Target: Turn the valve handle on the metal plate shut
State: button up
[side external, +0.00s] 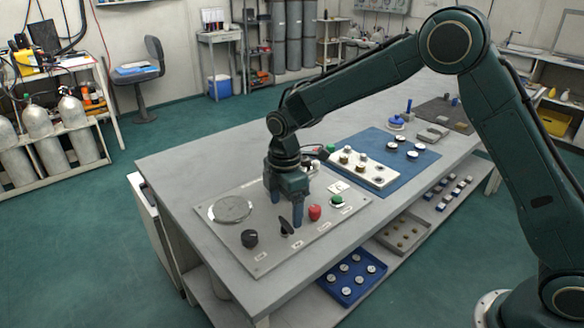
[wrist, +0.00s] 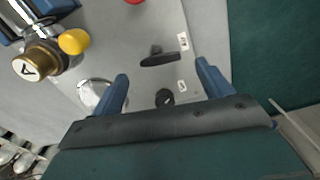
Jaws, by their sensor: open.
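The metal plate (side external: 266,262) lies on the bench's near end. A brass, round-capped fitting (wrist: 38,62) with a yellow ball-ended grip (wrist: 74,41) is at the upper left in the wrist view; my gripper hides it in the side view. A black lever-like handle (side external: 287,228) stands on the plate; it also shows in the wrist view (wrist: 160,58). I cannot tell for sure which is the valve handle. My gripper (side external: 286,208) points down over the plate, open and empty. In the wrist view its blue fingers (wrist: 163,83) are spread, with the black handle ahead, between their lines.
The plate also bears a black round knob (side external: 250,238), a round dial (side external: 230,209), a red button (side external: 315,212) and a green button (side external: 337,200). A blue mat (side external: 385,146) with a white block of fittings lies to the right. The bench's left corner is clear.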

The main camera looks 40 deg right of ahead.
aim_at(286, 223)
jog(key=shift+f, duration=1.85)
jog(key=c, duration=1)
